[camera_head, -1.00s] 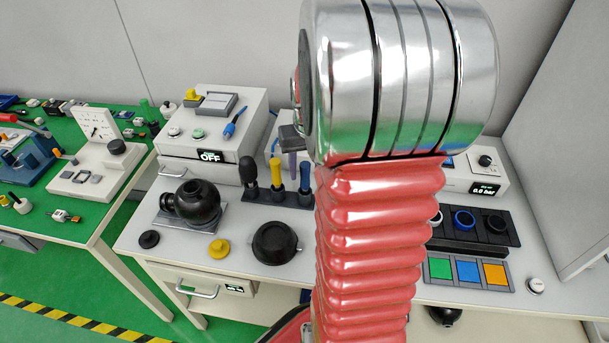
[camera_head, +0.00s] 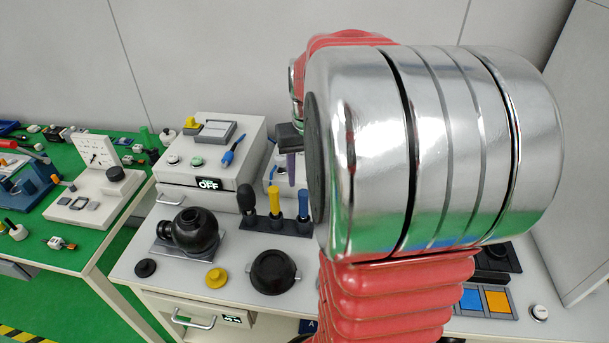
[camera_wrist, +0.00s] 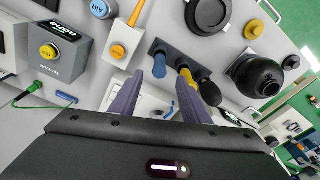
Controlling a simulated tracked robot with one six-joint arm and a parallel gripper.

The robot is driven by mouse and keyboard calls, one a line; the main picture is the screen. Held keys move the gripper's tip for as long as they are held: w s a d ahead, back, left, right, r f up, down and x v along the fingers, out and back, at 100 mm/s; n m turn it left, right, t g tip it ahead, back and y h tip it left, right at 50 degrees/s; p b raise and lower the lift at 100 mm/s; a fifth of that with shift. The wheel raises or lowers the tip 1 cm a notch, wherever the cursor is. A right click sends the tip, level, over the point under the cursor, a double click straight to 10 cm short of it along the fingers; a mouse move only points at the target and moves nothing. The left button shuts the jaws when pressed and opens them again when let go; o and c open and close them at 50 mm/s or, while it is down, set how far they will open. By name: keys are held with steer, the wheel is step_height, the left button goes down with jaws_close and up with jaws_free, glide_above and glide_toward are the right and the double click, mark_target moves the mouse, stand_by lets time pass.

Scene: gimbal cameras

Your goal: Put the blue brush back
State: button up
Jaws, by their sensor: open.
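A slim blue tool (camera_head: 234,148), which may be the blue brush, lies slanted on the white box with the OFF display. A dark rack (camera_head: 262,224) holds upright black (camera_head: 247,198), yellow (camera_head: 274,202) and blue (camera_head: 303,204) handles; I cannot tell whether the blue one is a brush. My gripper (camera_head: 291,166) shows only partly behind my arm, above and behind the rack. In the wrist view my gripper (camera_wrist: 162,82) is open with purple fingers apart. The rack's blue handle (camera_wrist: 158,62) appears between the fingertips in the picture; no contact is visible.
A grey box with a yellow button (camera_wrist: 48,55) is at the wrist view's left. My arm hides the bench's right middle.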

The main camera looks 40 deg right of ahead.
stand_by(0.3)
steer(key=s+a+r+n+t, duration=0.1)
steer(key=s+a+n, duration=0.1)
steer(key=a, duration=0.7)
steer(key=s+a+r+n+t, duration=0.2)
steer(key=s+a, duration=0.1)
steer(key=a, duration=0.6)
steer(key=s+a+r+n+t, duration=0.1)
steer(key=s+a+n, duration=0.1)
steer(key=a, duration=0.7)
steer(key=shift+s+r+y, duration=0.3)
steer(key=shift+s+r, duration=0.05)
steer(key=shift+s, duration=0.5)
